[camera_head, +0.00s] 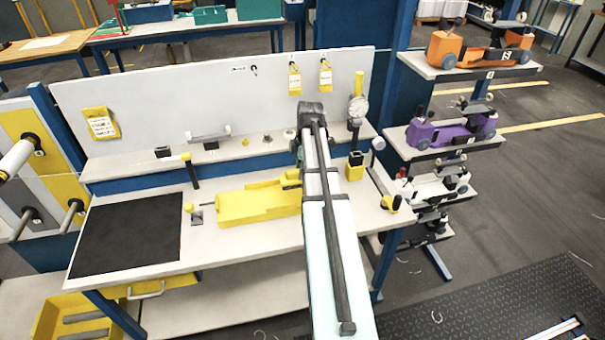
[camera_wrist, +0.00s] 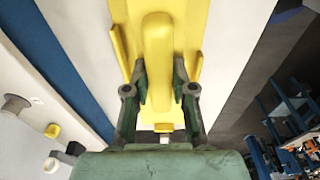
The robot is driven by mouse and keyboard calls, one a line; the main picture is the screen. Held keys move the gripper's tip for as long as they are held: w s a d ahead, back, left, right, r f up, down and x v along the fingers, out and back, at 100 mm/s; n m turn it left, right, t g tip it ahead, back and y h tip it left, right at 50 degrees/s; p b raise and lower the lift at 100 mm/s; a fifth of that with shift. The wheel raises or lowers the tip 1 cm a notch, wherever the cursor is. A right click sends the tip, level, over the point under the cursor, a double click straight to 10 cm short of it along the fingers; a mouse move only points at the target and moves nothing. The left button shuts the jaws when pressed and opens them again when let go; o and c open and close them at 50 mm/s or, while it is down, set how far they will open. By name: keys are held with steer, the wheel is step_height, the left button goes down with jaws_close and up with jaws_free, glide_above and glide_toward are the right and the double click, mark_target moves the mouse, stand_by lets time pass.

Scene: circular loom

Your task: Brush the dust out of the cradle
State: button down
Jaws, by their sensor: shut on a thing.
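A long yellow cradle (camera_head: 250,203) lies on the bench, and my arm covers its right end. In the wrist view, the yellow cradle (camera_wrist: 195,15) with its raised side edges lies beyond my fingers. My gripper (camera_wrist: 160,80) is shut on a rounded yellow bar (camera_wrist: 158,45), which looks like the brush's handle. The bar lines up with the cradle's length and is seen over it. I cannot tell whether it touches the cradle. Bristles and dust cannot be made out.
A black mat (camera_head: 127,234) covers the bench's left part. A small upright tool with a yellow top (camera_head: 190,170) stands left of the cradle. A round dial gauge (camera_head: 357,112) stands right of my arm. A rack shelf (camera_head: 440,133) with purple parts is at the right.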

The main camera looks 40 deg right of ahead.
steer(key=shift+r+p, duration=0.95)
steer(key=shift+r, duration=1.05)
steer(key=shift+a+f, duration=0.1)
steer(key=shift+a, duration=0.05)
